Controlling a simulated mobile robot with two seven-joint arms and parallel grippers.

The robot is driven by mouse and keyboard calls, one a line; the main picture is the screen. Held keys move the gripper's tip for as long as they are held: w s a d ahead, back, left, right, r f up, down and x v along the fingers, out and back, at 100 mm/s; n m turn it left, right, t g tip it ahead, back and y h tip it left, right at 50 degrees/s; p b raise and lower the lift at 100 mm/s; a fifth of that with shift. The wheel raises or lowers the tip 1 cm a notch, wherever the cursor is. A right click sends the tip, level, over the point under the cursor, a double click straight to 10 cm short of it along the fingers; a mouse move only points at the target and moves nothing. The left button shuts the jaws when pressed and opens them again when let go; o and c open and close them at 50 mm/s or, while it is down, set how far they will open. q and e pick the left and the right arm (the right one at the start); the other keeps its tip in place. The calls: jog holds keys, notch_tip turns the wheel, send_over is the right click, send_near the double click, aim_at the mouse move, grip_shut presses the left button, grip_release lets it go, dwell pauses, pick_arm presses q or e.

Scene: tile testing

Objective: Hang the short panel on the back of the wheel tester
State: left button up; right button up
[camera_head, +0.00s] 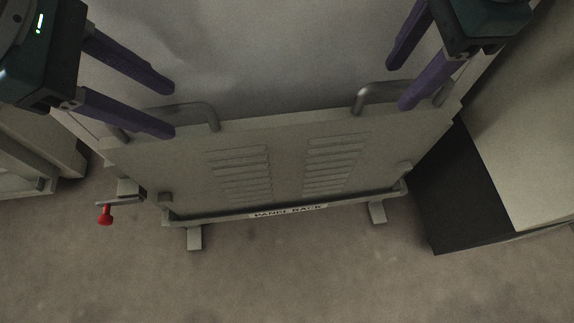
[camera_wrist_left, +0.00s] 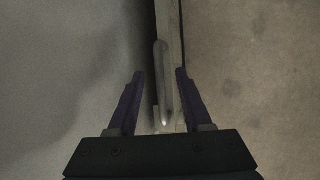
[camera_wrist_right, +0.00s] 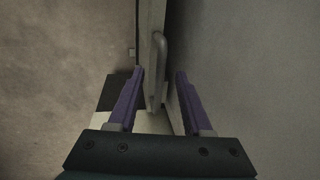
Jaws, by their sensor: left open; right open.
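The grey short panel (camera_head: 285,155) with two columns of louvres stands in a rack labelled "PANEL RACK" (camera_head: 288,211). It has a left bar handle (camera_head: 213,115) and a right bar handle (camera_head: 361,98) along its top edge. My left gripper (camera_head: 172,110) is open at the left handle; in the left wrist view that handle (camera_wrist_left: 162,85) lies between the fingers. Contact cannot be told. I cannot identify the wheel tester for certain.
A red knob (camera_head: 105,215) sticks out at the rack's left. A large pale surface (camera_head: 250,45) lies beyond the panel's top edge. A pale block with a black side (camera_head: 465,185) stands at right, and pale equipment (camera_head: 35,150) at left. The floor in front is clear.

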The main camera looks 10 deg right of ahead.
pick_arm(q)
jog(key=shift+x, duration=1.4)
pick_arm(e)
jog(key=shift+w+f, duration=0.25)
jog(key=shift+f, duration=1.05)
pick_arm(q)
grip_shut()
pick_arm(e)
grip_shut()
pick_arm(q)
jog(key=shift+r, duration=0.1)
pick_arm(e)
jog(key=shift+r, duration=0.1)
